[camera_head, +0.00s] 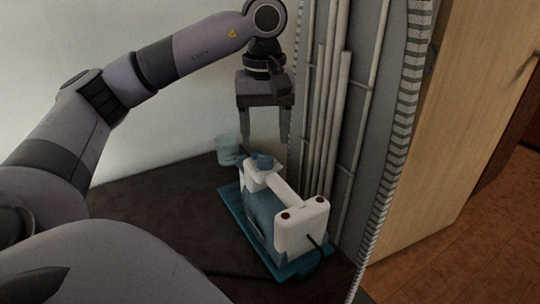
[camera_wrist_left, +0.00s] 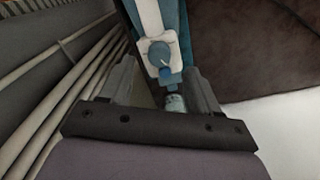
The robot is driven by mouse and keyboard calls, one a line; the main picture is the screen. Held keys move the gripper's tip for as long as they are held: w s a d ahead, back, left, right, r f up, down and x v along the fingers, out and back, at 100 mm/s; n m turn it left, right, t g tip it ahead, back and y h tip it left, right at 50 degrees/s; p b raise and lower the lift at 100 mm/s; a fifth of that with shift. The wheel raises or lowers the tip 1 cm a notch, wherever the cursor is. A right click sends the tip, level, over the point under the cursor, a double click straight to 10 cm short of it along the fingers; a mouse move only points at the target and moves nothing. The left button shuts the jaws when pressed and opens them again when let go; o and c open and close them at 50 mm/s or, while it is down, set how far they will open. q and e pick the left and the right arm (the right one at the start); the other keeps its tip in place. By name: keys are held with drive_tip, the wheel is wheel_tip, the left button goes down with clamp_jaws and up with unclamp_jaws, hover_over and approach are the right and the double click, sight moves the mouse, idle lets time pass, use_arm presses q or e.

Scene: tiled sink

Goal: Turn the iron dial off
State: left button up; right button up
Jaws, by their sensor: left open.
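The iron (camera_head: 286,217) is white and blue and sits on a teal base (camera_head: 232,205) on the dark surface. Its blue dial (camera_head: 263,161) is on top of the white body at the far end. The dial also shows in the left wrist view (camera_wrist_left: 160,54), with a blue pointed part towards the gripper. My left gripper (camera_head: 264,142) is open, with its fingers pointing down just above and around the dial's end of the iron. In the left wrist view the fingers (camera_wrist_left: 165,82) stand apart with the dial beyond and between them. Contact cannot be told. My right gripper is not in view.
A translucent cup (camera_head: 229,151) stands behind the iron, left of my gripper. Pale vertical pipes (camera_head: 329,120) and a grey panel stand close on the right. The iron's black cord (camera_head: 316,243) hangs at its near end. The dark surface at left is clear.

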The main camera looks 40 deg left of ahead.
sight(265, 158)
use_arm(q)
wheel_tip(265, 158, down, 4)
drive_tip(key=shift+f, duration=0.1)
drive_tip(key=shift+f+b, duration=0.3)
drive_tip(key=shift+f, duration=0.15)
drive_tip(key=c, duration=1.1)
drive_tip(key=shift+o, duration=0.2)
